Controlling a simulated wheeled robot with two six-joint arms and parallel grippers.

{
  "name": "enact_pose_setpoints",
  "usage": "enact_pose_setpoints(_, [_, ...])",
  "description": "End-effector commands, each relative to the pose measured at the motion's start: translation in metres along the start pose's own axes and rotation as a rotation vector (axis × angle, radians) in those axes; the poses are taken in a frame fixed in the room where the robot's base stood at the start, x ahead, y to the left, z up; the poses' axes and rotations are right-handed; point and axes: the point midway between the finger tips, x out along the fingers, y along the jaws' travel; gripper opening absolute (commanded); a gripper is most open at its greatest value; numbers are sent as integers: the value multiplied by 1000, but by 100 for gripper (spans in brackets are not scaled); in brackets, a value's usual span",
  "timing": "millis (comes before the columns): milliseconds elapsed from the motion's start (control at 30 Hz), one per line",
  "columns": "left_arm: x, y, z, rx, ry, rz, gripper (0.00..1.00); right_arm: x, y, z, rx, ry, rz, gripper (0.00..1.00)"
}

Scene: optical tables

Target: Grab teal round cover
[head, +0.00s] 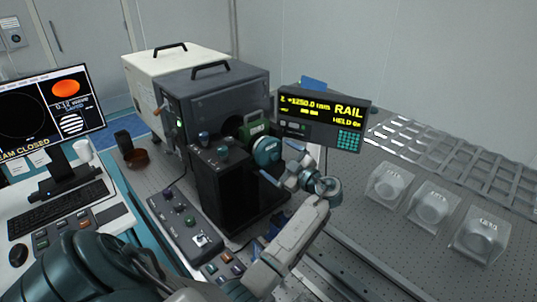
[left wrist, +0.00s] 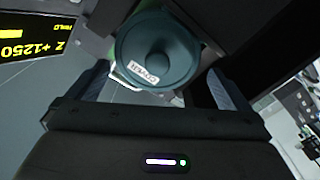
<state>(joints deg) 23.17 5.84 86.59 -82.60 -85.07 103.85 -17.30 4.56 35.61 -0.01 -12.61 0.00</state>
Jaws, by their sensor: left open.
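The teal round cover (head: 267,150) sits at the front of the dark instrument, beside a green and white part. In the left wrist view the cover (left wrist: 157,50) is a dark teal disc with a raised centre and a small white label. My left gripper (head: 278,166) is just in front of it, with its fingers toward the cover. In the left wrist view its two fingers stand apart on either side, below the disc. The gripper is open and empty. Whether a finger touches the cover cannot be told. My right gripper does not show clearly.
A dark box instrument (head: 215,95) with a handle stands behind the cover. A RAIL display (head: 325,118) stands close at the right. Clear lidded boxes (head: 433,205) and a grey rack (head: 455,160) are on the right table. A control box (head: 185,220) lies at the front left.

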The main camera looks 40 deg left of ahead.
Motion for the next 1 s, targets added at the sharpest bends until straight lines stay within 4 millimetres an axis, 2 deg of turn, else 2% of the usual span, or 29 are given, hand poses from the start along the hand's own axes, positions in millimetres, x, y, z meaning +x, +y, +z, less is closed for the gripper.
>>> enact_pose_setpoints(167, [11, 3, -3, 1, 0, 0, 100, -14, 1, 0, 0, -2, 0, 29])
enact_pose_setpoints(400, [40, 5, -4, 3, 1, 1, 100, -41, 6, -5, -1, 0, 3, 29])
enact_pose_setpoints(533, [51, 3, -2, 1, -1, 0, 100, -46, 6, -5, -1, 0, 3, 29])
enact_pose_setpoints(800, [53, 2, 0, -2, -2, 0, 100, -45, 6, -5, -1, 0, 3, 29])
enact_pose_setpoints(867, [53, 2, 0, -1, -2, 0, 90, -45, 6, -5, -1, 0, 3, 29])
enact_pose_setpoints(1000, [53, 2, 0, -1, -2, 0, 64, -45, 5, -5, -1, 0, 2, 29])
